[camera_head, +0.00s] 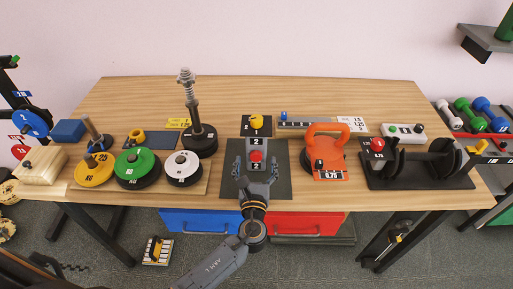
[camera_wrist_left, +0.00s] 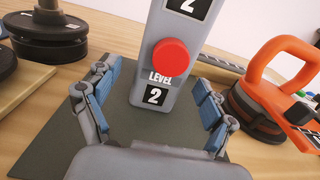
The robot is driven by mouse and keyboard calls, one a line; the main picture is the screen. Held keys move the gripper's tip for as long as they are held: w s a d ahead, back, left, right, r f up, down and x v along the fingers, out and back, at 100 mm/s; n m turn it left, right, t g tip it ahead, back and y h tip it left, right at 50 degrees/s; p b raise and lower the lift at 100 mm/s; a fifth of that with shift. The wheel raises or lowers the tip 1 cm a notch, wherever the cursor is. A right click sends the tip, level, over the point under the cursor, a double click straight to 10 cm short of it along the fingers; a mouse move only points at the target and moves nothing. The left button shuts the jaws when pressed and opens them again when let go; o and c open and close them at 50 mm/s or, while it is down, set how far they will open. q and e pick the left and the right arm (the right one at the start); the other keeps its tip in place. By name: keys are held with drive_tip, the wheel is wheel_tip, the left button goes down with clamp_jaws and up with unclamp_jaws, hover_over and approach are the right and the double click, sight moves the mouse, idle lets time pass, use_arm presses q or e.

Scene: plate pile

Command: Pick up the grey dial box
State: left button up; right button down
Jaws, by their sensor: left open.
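The grey dial box (camera_head: 256,147) stands upright on a dark mat (camera_head: 278,180) at the table's front middle. It has a red round knob and labels reading "2" and "LEVEL". In the left wrist view the grey dial box (camera_wrist_left: 143,84) rises straight ahead. My left gripper (camera_head: 256,174) is open in front of the box, with its fingers spread to either side. In the left wrist view my left gripper (camera_wrist_left: 150,95) shows blue-padded fingers apart from the box, with mat visible between. My right gripper is not in view.
An orange kettlebell-shaped weight (camera_head: 325,152) stands close on the right. A tall post on a black disc (camera_head: 200,142) and the white-topped plate (camera_head: 182,168) stand left. A yellow knob on a black plate (camera_head: 257,122) lies behind. A black rack (camera_head: 420,170) is far right.

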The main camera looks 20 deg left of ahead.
use_arm(q)
drive_tip(key=x, duration=0.4)
drive_tip(key=shift+w+d+f, duration=0.1)
drive_tip(key=shift+w+f, duration=0.1)
drive_tip(key=shift+s, duration=0.1)
drive_tip(key=shift+c, duration=1.1)
drive_tip(key=c, duration=1.4)
drive_tip(key=shift+r, duration=0.15)
clamp_jaws()
